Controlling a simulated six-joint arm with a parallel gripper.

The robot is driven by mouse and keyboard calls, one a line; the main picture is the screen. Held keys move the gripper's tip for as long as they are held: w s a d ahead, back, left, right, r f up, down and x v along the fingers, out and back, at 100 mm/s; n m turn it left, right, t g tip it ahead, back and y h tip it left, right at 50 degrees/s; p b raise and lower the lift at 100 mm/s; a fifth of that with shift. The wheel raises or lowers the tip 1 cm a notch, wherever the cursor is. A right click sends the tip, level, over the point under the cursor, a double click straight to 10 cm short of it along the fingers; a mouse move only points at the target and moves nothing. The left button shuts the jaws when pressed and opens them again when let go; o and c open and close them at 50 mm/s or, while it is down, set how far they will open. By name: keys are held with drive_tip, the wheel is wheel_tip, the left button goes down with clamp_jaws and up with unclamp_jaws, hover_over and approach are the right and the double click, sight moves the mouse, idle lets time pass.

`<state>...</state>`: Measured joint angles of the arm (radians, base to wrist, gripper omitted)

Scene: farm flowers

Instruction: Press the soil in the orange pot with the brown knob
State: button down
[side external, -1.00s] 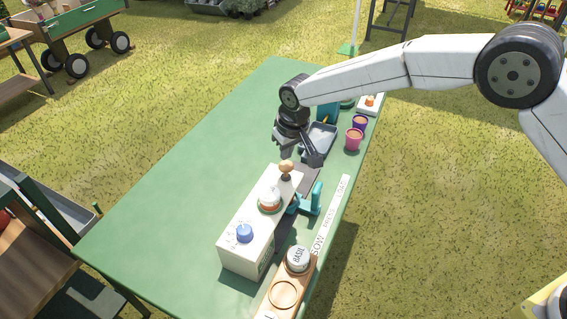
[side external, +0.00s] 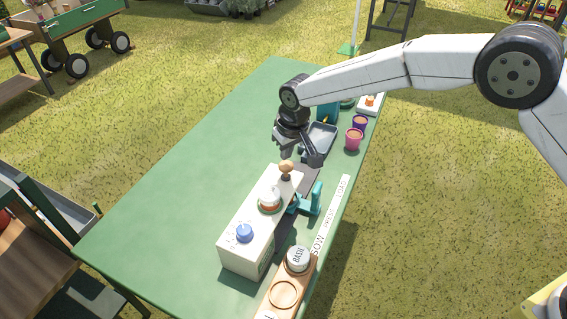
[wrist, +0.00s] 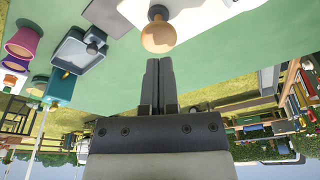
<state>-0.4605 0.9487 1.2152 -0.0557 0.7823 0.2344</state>
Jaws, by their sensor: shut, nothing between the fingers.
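The brown knob (side external: 286,167) stands upright on a dark stem at the far end of a white box (side external: 238,262). In the wrist view the knob (wrist: 158,37) is just beyond my fingertips. My gripper (side external: 314,161) is shut and empty, above the table, close to the knob and apart from it. It also shows in the wrist view (wrist: 158,62). A white rounded item with an orange band (side external: 270,198) sits in a green ring on the box. A small orange item (side external: 370,100) stands on a white pad at the far end.
A blue knob (side external: 244,232) is at the box's near end. A teal stand (side external: 309,200) is beside the box. A pink pot (side external: 354,139), a purple pot (side external: 360,122) and a grey tray (side external: 320,138) lie beyond. The green table (side external: 190,175) is clear on the left.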

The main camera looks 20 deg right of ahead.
sight(286, 165)
drive_tip(key=shift+f, duration=2.05)
drive_tip(key=shift+r, duration=2)
drive_tip(key=shift+r, duration=0.15)
drive_tip(key=shift+r, duration=2.9)
drive_tip(key=shift+d, duration=0.15)
